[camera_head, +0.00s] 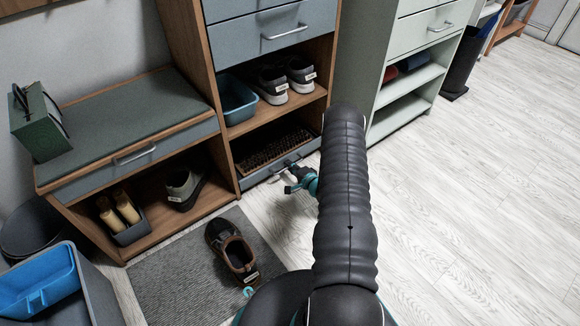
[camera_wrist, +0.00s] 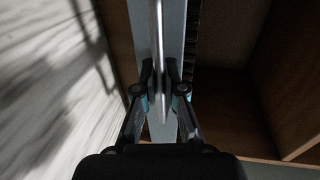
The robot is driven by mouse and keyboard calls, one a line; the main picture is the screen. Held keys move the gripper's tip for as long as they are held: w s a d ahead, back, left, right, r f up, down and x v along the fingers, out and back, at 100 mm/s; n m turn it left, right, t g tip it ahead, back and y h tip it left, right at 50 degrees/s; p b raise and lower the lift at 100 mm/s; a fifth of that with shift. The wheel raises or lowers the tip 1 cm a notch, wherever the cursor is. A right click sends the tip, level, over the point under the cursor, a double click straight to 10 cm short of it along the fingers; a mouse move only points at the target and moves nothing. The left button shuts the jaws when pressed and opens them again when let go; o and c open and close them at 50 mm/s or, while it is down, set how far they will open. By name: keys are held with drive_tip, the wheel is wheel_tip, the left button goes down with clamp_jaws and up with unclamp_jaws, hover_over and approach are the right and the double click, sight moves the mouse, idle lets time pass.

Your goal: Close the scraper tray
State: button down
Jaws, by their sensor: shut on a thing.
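The scraper tray (camera_head: 258,178) has a grey front and dark bristles (camera_head: 270,150) behind it, at the bottom of the tall wooden cabinet. In the head view its front lies close to the cabinet's front edge; I cannot tell whether a small gap remains. My gripper (camera_head: 293,179) is at the tray's front, partly hidden by my arm. In the wrist view, my gripper (camera_wrist: 166,88) has one finger on each side of the bar handle (camera_wrist: 158,50) and is shut on it. The tray front (camera_wrist: 177,30) and a strip of bristles (camera_wrist: 193,35) show behind the handle.
Shoes (camera_head: 283,80) and a blue-grey bin (camera_head: 237,100) sit on the shelf above. A bench (camera_head: 130,115) stands left, with a mat (camera_head: 190,275) and a loose shoe (camera_head: 232,252) on the floor before it. A pale green cabinet (camera_head: 400,118) stands right. Floor to the right is clear.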

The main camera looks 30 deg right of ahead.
drive_tip(key=shift+w+d, duration=0.1)
drive_tip(key=shift+w, duration=0.15)
drive_tip(key=c, duration=1.2)
unclamp_jaws()
drive_tip(key=shift+c, duration=0.2)
drive_tip(key=v, duration=1.2)
